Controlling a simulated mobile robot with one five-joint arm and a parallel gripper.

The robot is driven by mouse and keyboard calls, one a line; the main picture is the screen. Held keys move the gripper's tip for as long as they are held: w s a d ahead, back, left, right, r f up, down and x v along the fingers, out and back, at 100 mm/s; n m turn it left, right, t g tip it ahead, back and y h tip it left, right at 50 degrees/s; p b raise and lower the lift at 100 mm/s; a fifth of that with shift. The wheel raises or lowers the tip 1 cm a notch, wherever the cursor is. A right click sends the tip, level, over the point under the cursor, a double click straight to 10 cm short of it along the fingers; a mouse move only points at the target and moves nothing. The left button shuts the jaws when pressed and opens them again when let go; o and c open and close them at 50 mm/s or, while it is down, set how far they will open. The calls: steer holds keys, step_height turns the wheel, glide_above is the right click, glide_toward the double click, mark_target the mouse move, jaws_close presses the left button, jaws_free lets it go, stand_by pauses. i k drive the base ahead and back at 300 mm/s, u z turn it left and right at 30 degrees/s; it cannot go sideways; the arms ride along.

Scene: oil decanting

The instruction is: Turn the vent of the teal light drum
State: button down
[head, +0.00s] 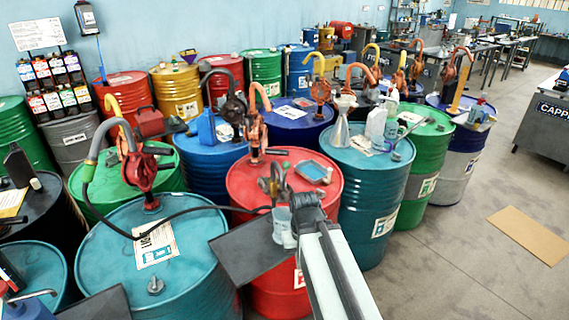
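A teal drum (110,222) stands at the front left. A paper label (156,244) with partly readable lettering lies on its lid. A small grey cap, seemingly the vent (155,286), sits on the lid near its front edge. Another teal drum (366,178) stands right of centre, with a small grey fitting (397,157) on its lid. I cannot read which drum is marked light. My gripper (272,184) is over the red drum, to the right of the front-left teal drum and apart from both grey fittings. Its jaw gap is unclear, and I see nothing held.
A red hand pump (138,170) stands at the back of the front-left teal drum. Its black hose crosses that lid towards my gripper. The red drum (242,186) carries an orange pump (253,132) and a tray (311,171). Open floor (450,240) lies right.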

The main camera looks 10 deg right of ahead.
mark_target(154, 287)
steer(key=u, duration=2.05)
steer(key=k, duration=0.85)
steer(key=z, duration=0.65)
steer(key=i, duration=1)
steer(key=u, duration=0.05)
